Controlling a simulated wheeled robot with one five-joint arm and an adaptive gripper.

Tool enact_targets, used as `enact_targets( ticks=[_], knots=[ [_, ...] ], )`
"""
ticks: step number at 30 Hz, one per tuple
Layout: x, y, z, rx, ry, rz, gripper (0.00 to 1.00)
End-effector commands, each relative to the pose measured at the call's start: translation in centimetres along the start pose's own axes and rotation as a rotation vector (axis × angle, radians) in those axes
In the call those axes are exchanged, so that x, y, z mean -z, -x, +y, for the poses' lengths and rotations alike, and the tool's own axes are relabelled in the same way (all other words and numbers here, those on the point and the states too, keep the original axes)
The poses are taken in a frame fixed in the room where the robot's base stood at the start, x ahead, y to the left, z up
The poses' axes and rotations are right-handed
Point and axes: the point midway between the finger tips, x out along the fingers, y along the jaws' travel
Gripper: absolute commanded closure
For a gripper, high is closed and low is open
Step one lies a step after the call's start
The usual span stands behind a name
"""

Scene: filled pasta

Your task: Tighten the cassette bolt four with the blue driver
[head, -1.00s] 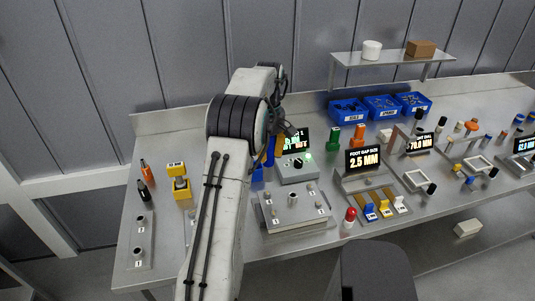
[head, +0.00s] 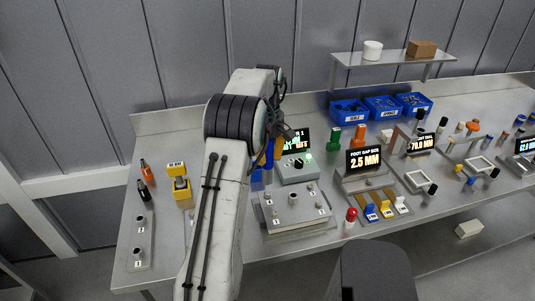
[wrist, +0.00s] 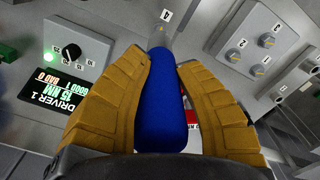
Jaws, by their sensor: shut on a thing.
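The blue driver (wrist: 166,105) is held between the two yellow-brown fingers of my gripper (wrist: 168,75), which is shut on its handle in the wrist view. The driver's grey front end (wrist: 160,36) points toward the top of that view, beside a label 4. I cannot tell whether its tip touches a bolt. In the head view, my arm partly hides the gripper and the blue handle (head: 257,178). The cassette plate (head: 298,226) with its numbered bolts lies just right of my arm.
The driver 1 control box (head: 297,172) with knob, green light and display stands behind the plate. A 2.5 MM gap display (head: 363,160) stands to the right. A yellow block (head: 181,188) and a numbered rack (head: 139,240) are left of my arm. Blue bins (head: 382,107) stand behind.

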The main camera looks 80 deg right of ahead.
Motion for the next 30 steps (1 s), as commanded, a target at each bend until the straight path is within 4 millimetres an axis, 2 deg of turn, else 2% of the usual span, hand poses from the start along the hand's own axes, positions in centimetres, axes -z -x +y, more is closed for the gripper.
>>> enact_targets(
  ticks=[18, 30],
  knots=[
    [0.0, -4.2, 0.0, 0.0, 0.0, 0.0, 1.0],
    [0.0, -4.7, 0.0, -0.001, 0.0, 0.0, 1.0]
  ],
)
